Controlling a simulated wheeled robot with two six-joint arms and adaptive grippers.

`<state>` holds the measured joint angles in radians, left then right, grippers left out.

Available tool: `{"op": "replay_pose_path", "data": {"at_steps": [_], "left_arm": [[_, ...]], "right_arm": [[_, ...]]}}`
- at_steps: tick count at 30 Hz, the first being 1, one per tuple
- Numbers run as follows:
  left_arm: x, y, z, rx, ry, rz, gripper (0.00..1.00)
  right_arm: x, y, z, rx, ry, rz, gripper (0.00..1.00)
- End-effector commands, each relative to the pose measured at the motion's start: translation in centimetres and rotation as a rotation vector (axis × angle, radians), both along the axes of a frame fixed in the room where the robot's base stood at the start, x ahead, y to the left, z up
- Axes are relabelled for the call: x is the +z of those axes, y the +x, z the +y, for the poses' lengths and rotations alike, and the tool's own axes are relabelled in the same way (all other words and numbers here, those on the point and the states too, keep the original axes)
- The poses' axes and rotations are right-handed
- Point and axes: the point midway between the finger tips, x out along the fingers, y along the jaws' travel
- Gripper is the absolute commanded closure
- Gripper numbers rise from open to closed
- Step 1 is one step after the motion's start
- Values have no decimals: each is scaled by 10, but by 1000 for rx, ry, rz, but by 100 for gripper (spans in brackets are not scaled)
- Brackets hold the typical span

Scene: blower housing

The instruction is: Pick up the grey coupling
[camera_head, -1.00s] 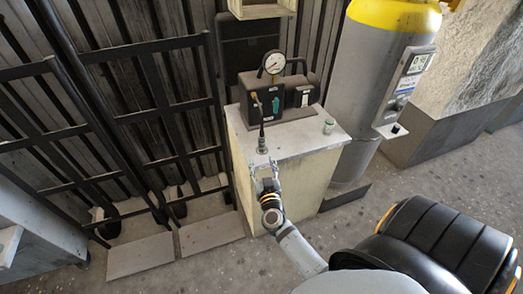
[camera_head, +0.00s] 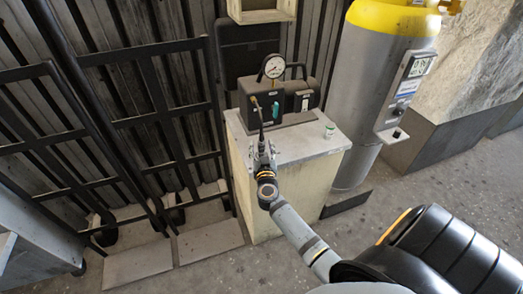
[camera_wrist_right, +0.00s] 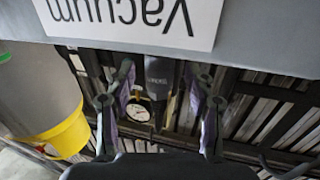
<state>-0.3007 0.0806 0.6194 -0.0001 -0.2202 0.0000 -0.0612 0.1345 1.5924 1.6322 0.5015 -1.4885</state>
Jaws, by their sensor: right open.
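The grey coupling (camera_head: 262,147) sits at the lower end of a dark hose that comes down from the gauge box, near the front edge of the cabinet top. My right gripper (camera_head: 262,151) is at that front edge, its open fingers on either side of the coupling in the head view. I cannot tell whether they touch it. In the right wrist view my gripper (camera_wrist_right: 162,100) shows two spread fingers. The coupling is not clearly made out there. My left gripper is not in view.
The dark box with a round gauge (camera_head: 274,66) stands behind on the pale cabinet (camera_head: 290,190). A small green-and-white item (camera_head: 329,130) is on the cabinet's right. A grey cylinder with a yellow top (camera_head: 375,80) stands right; black racks (camera_head: 150,120) stand left.

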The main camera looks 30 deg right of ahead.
Motion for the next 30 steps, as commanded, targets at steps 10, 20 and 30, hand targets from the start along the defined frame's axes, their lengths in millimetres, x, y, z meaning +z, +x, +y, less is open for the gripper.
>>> {"op": "replay_pose_path", "data": {"at_steps": [10, 20, 30], "left_arm": [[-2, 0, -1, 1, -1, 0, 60], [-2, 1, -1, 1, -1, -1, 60], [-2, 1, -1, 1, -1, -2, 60]], "right_arm": [[1, 10, -6, 0, 1, 0, 48], [0, 10, -6, 0, 1, 0, 92], [1, 10, -6, 0, 0, -1, 100]]}}
